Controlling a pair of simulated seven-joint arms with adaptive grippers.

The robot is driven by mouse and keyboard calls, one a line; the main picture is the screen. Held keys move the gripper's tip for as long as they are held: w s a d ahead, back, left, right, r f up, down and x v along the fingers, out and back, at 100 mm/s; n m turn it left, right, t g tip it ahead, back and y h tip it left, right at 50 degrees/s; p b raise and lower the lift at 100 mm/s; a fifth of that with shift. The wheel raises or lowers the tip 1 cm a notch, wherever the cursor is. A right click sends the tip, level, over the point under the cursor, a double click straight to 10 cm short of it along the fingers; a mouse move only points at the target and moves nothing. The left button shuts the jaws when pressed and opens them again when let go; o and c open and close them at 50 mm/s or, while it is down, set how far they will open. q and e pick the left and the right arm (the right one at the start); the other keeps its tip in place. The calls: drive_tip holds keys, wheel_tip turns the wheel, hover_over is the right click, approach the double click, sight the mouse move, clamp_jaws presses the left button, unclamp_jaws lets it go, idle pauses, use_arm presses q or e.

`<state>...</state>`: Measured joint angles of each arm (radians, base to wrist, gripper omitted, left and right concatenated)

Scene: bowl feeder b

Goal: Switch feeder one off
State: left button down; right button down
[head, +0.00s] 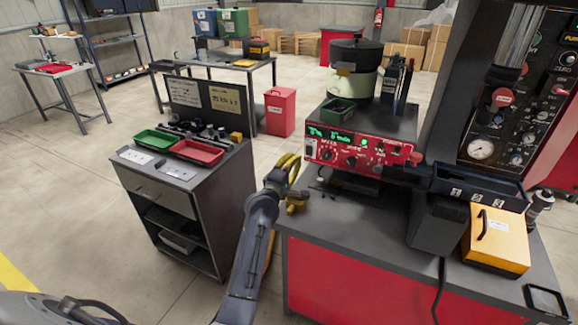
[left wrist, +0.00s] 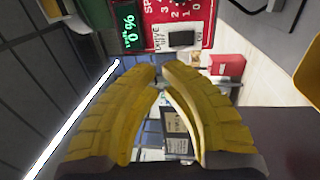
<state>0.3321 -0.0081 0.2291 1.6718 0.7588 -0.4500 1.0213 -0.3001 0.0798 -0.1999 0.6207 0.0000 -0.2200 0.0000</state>
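A red control box (head: 350,152) with two green-lit displays stands on the bench under the bowl feeder (head: 355,75). A small dark rocker switch (head: 310,148) on a white label sits at its left end. The left wrist view shows the dark switch (left wrist: 181,39) closer, beside a green display (left wrist: 129,30). I cannot tell which way the rocker is tipped. My left gripper (head: 290,160) is just left of the box, below the switch. In the left wrist view its yellow fingers (left wrist: 160,72) meet near the tips, empty, just short of the panel. My right gripper is not in view.
A black chute (head: 475,187) and a yellow case (head: 497,238) are on the right of the red bench (head: 345,275). A grey cabinet (head: 195,205) with green and red trays stands left, across a floor gap. A dark upright panel with a gauge (head: 481,149) rises at right.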

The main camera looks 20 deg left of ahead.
sight(306, 148)
use_arm(q)
drive_tip(key=shift+s+r, duration=0.1)
drive_tip(key=shift+s, duration=1.65)
drive_tip(key=f, duration=0.1)
drive_tip(key=s+f, duration=0.1)
drive_tip(key=f, duration=0.1)
drive_tip(key=shift+s+a+f, duration=0.1)
drive_tip(key=shift+f, duration=0.05)
drive_tip(key=w, duration=0.4)
drive_tip(key=w+r, duration=0.1)
drive_tip(key=w, duration=0.9)
drive_tip(key=shift+r, duration=0.35)
